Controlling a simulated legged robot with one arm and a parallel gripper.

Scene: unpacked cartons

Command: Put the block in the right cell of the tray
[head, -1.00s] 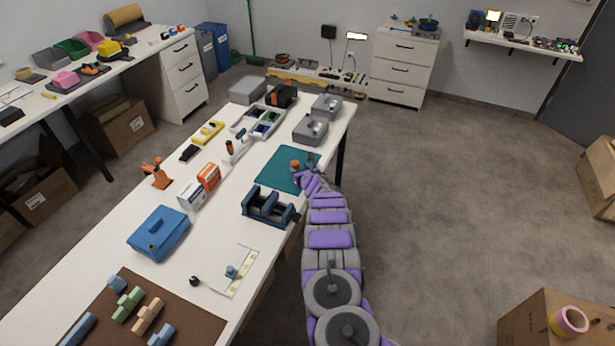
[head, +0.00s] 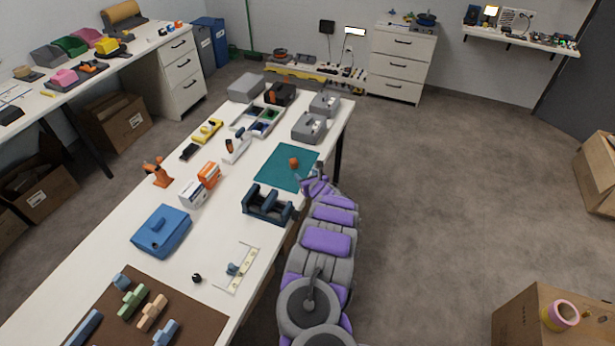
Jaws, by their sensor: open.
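A small orange-brown object (head: 294,162), which looks like the block, is on the teal mat (head: 278,177) near the table's right edge. Its exact shape is too small to tell. My gripper (head: 321,171) is open at the right edge of the mat, a short way right of the orange object and apart from it. The tray (head: 248,111) lies farther back on the table, beyond the mat. It has a pale rim and dark compartments with green and blue-purple in them.
Grey boxes (head: 309,128) stand behind the mat. A dark blue holder (head: 267,205) stands in front of it, close to my arm. A white tool with a dark top (head: 236,150) lies between tray and mat. Several coloured blocks (head: 133,301) lie on a brown mat at the near end.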

